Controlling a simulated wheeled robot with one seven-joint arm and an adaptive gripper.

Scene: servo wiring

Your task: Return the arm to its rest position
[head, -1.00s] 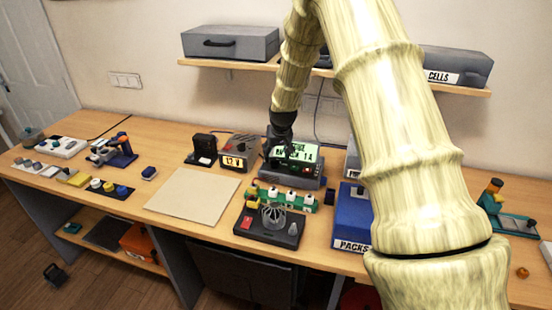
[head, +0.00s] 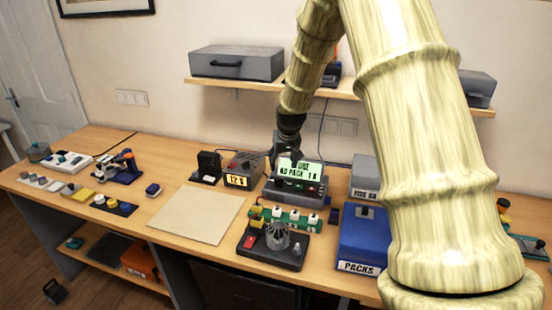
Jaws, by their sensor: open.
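My arm (head: 425,150) reaches up from the lower right and bends down behind the bench equipment. My gripper (head: 284,152) hangs at the arm's end, just behind and above the tester with a lit green screen (head: 297,170). Its jaws are open, with the fingertips partly hidden by the screen. I see nothing held in it.
A blue PACKS box (head: 362,240) stands right of the tester. A power supply reading 12 V (head: 241,171) stands left. A green board (head: 290,217) and dark tray (head: 272,246) lie in front. A shelf (head: 235,84) with a grey case (head: 236,63) hangs above. The beige mat (head: 196,214) is bare.

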